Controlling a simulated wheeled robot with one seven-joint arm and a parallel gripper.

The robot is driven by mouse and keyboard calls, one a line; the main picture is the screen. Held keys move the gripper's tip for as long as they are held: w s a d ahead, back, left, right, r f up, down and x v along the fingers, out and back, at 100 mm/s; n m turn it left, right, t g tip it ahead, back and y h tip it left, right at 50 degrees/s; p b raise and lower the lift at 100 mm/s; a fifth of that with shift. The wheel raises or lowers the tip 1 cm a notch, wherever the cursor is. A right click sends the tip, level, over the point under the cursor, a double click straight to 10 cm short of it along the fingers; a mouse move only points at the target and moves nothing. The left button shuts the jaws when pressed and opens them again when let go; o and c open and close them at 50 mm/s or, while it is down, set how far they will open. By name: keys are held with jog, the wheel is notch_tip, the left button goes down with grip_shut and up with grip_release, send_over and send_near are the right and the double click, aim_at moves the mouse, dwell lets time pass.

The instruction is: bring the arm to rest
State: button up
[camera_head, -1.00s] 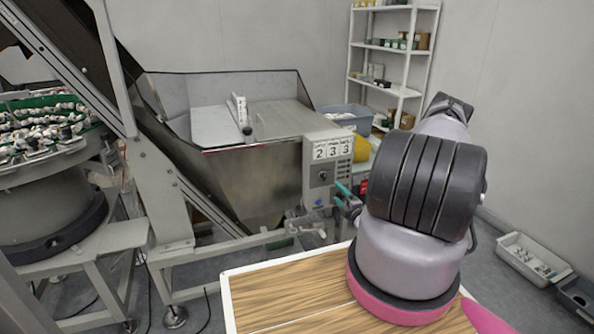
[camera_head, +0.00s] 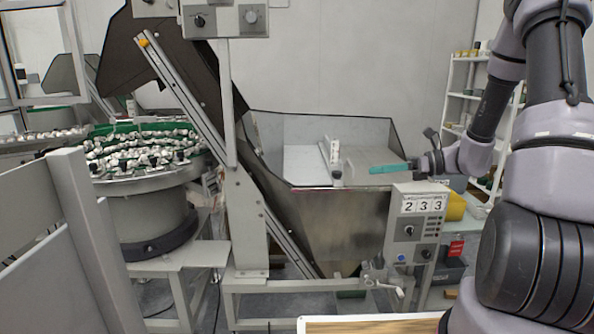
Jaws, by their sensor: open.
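My arm comes in from the right side of the head view, raised and bent, with its wrist reaching left. My gripper (camera_head: 402,169) has teal fingers and is in front of the right part of the steel hopper (camera_head: 330,226). It is open, and I see nothing between its fingers. The fingers overlap each other from this angle, so the gap is hard to see. Whether they touch the hopper rim behind them cannot be told.
A control box (camera_head: 411,232) reading 233 stands below the gripper. A wooden-topped table (camera_head: 380,326) is at the bottom. A round bowl (camera_head: 150,205) full of small parts is at left, beside an inclined conveyor (camera_head: 190,100). White shelves (camera_head: 462,75) stand behind the arm.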

jog(key=s+a+r+n+g+h, duration=0.3)
jog(key=s+r+n+h, duration=0.4)
jog(key=s+r+n, duration=0.45)
jog(key=s+d+r+n+t+h, duration=0.5)
jog(key=s+r+n+t, duration=0.1)
jog(key=s+n, duration=0.3)
jog(key=shift+s+r+h, duration=0.3)
jog(key=shift+s+r, duration=0.05)
jog(key=shift+r, duration=0.55)
